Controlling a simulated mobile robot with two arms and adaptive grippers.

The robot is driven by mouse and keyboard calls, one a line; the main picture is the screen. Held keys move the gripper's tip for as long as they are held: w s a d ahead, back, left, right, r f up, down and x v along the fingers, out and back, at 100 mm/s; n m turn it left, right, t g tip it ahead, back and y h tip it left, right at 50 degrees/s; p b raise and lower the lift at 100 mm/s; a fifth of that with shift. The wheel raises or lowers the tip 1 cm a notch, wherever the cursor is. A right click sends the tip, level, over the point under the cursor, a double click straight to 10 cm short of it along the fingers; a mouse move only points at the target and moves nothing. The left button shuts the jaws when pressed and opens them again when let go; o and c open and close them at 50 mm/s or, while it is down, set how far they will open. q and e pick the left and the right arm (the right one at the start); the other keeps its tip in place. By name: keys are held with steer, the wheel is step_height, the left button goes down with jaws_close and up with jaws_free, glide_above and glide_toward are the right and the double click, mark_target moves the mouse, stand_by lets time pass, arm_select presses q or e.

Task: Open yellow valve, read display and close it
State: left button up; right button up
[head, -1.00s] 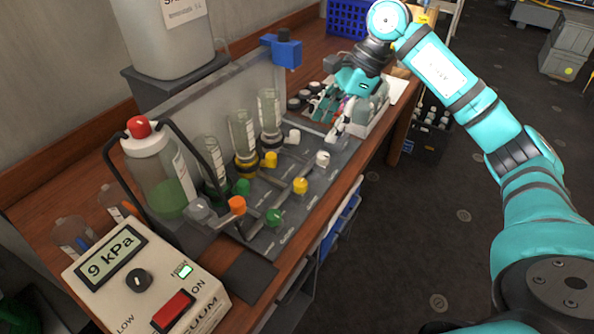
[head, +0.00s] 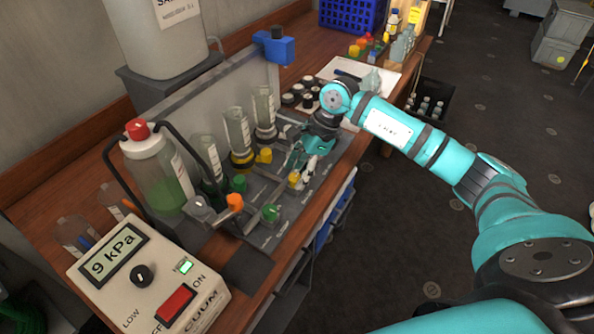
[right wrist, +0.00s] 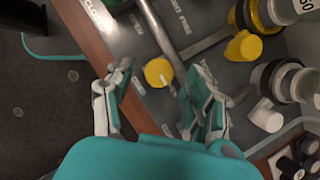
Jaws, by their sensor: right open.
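The yellow valve knob (head: 294,180) sits on the grey manifold panel, partly covered by my right gripper in the head view. In the right wrist view, this yellow knob (right wrist: 158,72) lies between the two spread fingers, with a small pale pointer at its edge. My right gripper (head: 303,167) is open above it; I cannot tell whether a finger touches it. A second yellow knob (head: 264,156) stands farther back by a glass vessel and also shows in the right wrist view (right wrist: 243,46). The display (head: 113,255) reads 9 kPa. My left gripper is out of view.
A green knob (head: 270,212) and an orange knob (head: 235,202) sit close by on the panel. Several glass vessels (head: 237,130) line its back. A red-capped bottle (head: 150,165) stands to the left. The vacuum box's red switch (head: 175,303) is at the front.

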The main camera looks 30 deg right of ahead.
steer(key=shift+a+f, duration=0.25)
steer(key=shift+f, duration=0.35)
jaws_close()
